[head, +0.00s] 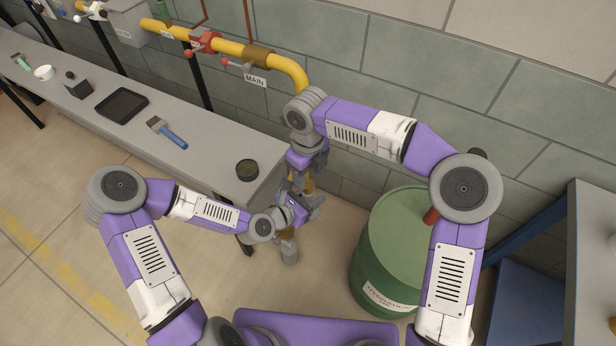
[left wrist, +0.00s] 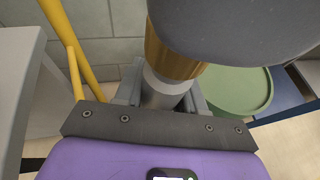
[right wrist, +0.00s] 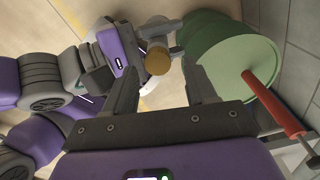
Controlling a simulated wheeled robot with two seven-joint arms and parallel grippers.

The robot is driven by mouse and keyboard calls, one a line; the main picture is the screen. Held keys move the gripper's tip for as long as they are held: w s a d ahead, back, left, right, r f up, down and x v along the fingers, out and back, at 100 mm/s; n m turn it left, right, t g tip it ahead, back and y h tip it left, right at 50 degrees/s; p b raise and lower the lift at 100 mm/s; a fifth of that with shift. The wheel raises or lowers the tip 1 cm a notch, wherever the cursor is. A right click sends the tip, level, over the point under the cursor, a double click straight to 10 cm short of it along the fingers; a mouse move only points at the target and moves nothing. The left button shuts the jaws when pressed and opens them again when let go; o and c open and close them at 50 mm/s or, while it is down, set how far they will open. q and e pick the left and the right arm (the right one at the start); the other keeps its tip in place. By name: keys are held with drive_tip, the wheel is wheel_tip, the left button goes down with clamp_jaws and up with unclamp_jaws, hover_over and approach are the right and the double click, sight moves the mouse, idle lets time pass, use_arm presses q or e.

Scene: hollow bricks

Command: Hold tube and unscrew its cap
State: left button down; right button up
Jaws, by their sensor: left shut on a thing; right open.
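The tube (head: 289,253) has a grey part and a brass-coloured part, and points down below my left gripper (head: 296,210) in the head view. My left gripper is shut on the tube. In the left wrist view its narrow grey section (left wrist: 160,93) sits between the fingers, with the brass part above and a large grey shape covering the top. In the right wrist view a round brass end (right wrist: 158,61) shows between the fingers of my right gripper (right wrist: 160,72), which is open and empty. Their separation in depth is unclear, and which part is the cap is hard to tell.
A grey bench (head: 215,150) on the left carries a dark round tin (head: 247,169), a blue-handled brush (head: 167,133) and a black tray (head: 121,105). A green drum (head: 385,260) stands to the right. A yellow pipe (head: 280,64) runs along the wall behind.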

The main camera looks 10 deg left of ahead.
sight(308, 184)
drive_tip(key=shift+s+a+r, duration=0.1)
drive_tip(key=shift+r, duration=0.8)
drive_tip(key=shift+c, duration=0.4)
drive_tip(key=m, duration=0.5)
drive_tip(key=shift+d, duration=0.4)
drive_tip(key=m, duration=0.4)
drive_tip(key=shift+d+h, duration=0.1)
drive_tip(key=shift+h, duration=0.2)
drive_tip(key=m, duration=0.8)
drive_tip(key=shift+s+g, duration=0.1)
drive_tip(key=shift+g, duration=0.2)
drive_tip(key=m, duration=0.6)
drive_tip(key=shift+s+a, duration=0.1)
drive_tip(key=shift+a, duration=0.15)
drive_tip(key=m, duration=0.6)
drive_tip(key=shift+a+r+m, duration=0.1)
drive_tip(key=shift+r+m, duration=0.2)
drive_tip(key=shift+r, duration=0.05)
drive_tip(key=m, duration=0.4)
drive_tip(key=shift+r, duration=0.3)
drive_tip(key=m, duration=0.3)
drive_tip(key=r+m, duration=0.1)
drive_tip(key=m, duration=0.2)
drive_tip(key=shift+a, duration=0.1)
drive_tip(key=m, duration=0.6)
drive_tip(key=shift+r+m, duration=0.3)
drive_tip(key=shift+r, duration=0.1)
drive_tip(key=shift+f, duration=0.55)
wheel_tip(308, 184, down, 7)
